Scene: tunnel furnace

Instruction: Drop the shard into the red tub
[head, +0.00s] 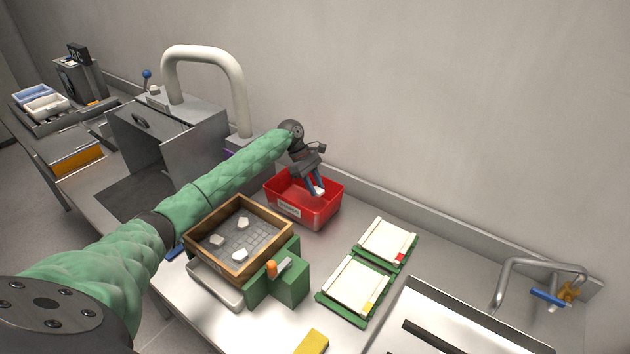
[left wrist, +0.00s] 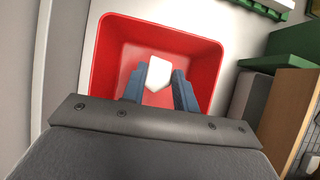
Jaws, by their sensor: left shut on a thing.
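The red tub (head: 309,212) stands near the back wall, with a label on its front. My left gripper (head: 317,188) points down over the tub's opening. It is shut on a white shard (head: 319,191). In the left wrist view the shard (left wrist: 158,73) sits between the two blue-grey fingertips (left wrist: 158,85), with the tub (left wrist: 110,60) around and below it. How far the shard is above the tub floor I cannot tell. My right gripper is not in view.
A wooden-framed tray (head: 205,266) with several white shards stands left of the tub, beside a green block (head: 292,287). Two green-edged boards (head: 352,285) lie to the right, near a sink (head: 455,325) with a faucet. A yellow block (head: 312,342) lies in front.

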